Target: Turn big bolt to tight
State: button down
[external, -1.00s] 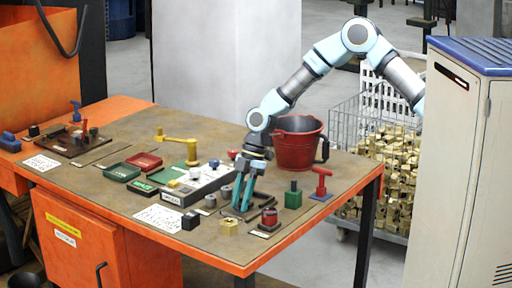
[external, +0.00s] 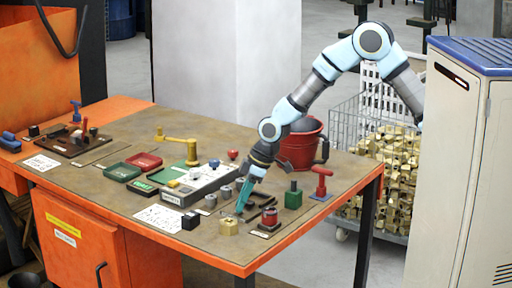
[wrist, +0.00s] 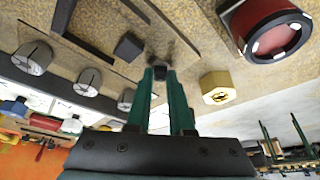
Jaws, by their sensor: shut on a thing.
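My gripper (external: 240,210) reaches down at a slant to the table top. In the wrist view its green fingers (wrist: 162,75) are shut on a small dark piece (wrist: 160,72) low over the table. I cannot tell for certain whether this piece is the big bolt; the fingers hide most of it. A brass hexagonal piece (wrist: 215,87) stands apart, to the right of the fingertips, and shows as a brass block (external: 229,227) near the table's front edge. Several grey round knobs (wrist: 84,82) with marked tops are left of the fingers.
A red-and-black cylinder (external: 269,218) stands close to the right of the gripper. A green block (external: 293,196) and a red T-handle (external: 320,184) are farther right. A red bucket (external: 300,148) stands behind. A dark block (wrist: 128,45) lies near the fingertips.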

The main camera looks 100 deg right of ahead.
jog(key=shift+s+f+m, duration=0.1)
jog(key=shift+f+m, duration=0.05)
jog(key=shift+m, duration=0.25)
jog(key=c, duration=0.8)
grip_release()
jog(key=shift+a, duration=0.1)
jog(key=shift+r, duration=0.25)
jog(key=b+v, duration=0.2)
jog(key=v, duration=0.8)
jog(key=shift+r, duration=0.15)
jog(key=shift+a, duration=0.15)
